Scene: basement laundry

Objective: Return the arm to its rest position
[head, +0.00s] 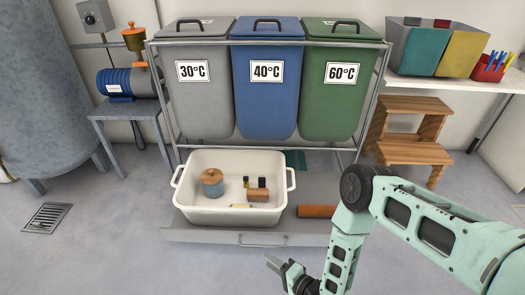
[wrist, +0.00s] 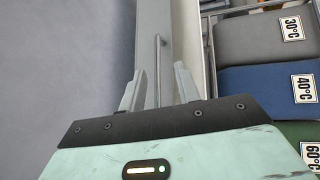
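My arm shows at the lower right of the head view, with its elbow bent high. My gripper (head: 281,266) hangs low at the bottom middle, in front of the grey drawer (head: 200,236). In the wrist view my gripper (wrist: 159,90) has its two fingers apart with nothing between them. The drawer's bar handle (wrist: 158,60) shows beyond and between the fingertips; I cannot tell how far it is from them. The handle also shows in the head view (head: 262,244), up and left of the gripper.
A white tub (head: 183,198) with a lidded jar (head: 212,182) and small items stands on the drawer unit. Behind are grey (head: 200,100), blue (head: 266,100) and green (head: 335,105) bins. A wooden step stool (head: 415,135) stands right. Floor at left is clear around a drain (head: 46,217).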

